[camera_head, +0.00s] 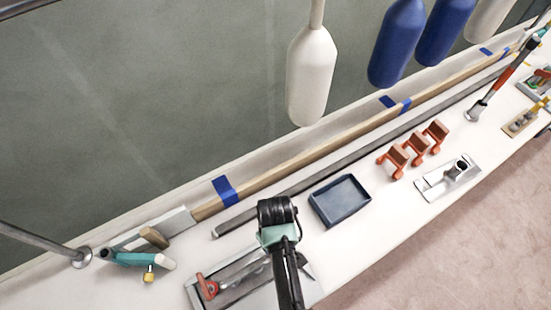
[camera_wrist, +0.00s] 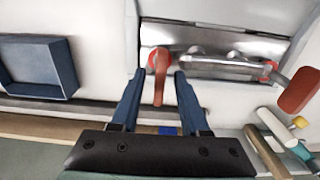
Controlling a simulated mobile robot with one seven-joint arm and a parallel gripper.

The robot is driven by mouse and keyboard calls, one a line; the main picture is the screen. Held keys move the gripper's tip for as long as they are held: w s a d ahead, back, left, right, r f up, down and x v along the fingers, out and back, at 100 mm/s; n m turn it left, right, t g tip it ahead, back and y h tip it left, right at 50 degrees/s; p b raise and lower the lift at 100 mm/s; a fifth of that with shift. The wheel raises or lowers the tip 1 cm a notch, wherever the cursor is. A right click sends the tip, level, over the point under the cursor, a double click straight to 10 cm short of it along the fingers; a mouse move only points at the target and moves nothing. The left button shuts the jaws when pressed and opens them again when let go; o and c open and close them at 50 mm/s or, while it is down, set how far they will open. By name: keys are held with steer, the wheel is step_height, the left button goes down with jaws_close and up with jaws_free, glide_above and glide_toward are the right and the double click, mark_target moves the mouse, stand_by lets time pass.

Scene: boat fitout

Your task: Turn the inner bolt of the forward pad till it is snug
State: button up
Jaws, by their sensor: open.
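A metal plate pad (camera_wrist: 215,40) lies on the white deck under my gripper. In the head view, its long fitting (camera_head: 235,279) is partly covered by my arm. A red-orange lever (camera_wrist: 158,62) with a rounded head sits at its left end in the wrist view. My gripper (camera_wrist: 159,76) is open, its two dark blue fingers on either side of this lever; I cannot tell whether they touch it. A second red spot (camera_wrist: 269,70) and a red paddle-shaped handle (camera_wrist: 299,92) are at the pad's right end. No bolt threads or seating can be made out.
A blue tray (camera_head: 340,201) stands right of my arm. Red brackets (camera_head: 412,149) and another metal plate with a tube (camera_head: 448,178) lie farther right. A teal tool (camera_head: 130,258) lies left, near a metal post (camera_head: 40,241). A long grey bar (camera_head: 350,155) runs behind.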

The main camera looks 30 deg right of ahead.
jaws_close()
steer(key=shift+m, duration=0.3)
steer(key=m+p, duration=0.2)
steer(key=m, duration=0.2)
steer(key=shift+r+p, duration=0.15)
steer(key=shift+p, duration=0.15)
steer(key=m+p, duration=0.1)
steer(key=m, duration=0.2)
steer(key=m+p, duration=0.1)
steer(key=m, duration=0.1)
steer(key=shift+w+m, duration=0.2)
steer(key=shift+m, duration=0.2)
steer(key=m+p, duration=0.1)
steer(key=m, duration=0.3)
steer(key=shift+r+m, duration=0.1)
steer(key=shift+m, duration=0.2)
steer(key=m+p, duration=0.1)
steer(key=m, duration=0.3)
steer(key=shift+d+m, duration=0.1)
steer(key=shift+m, duration=0.2)
steer(key=shift+w, duration=0.1)
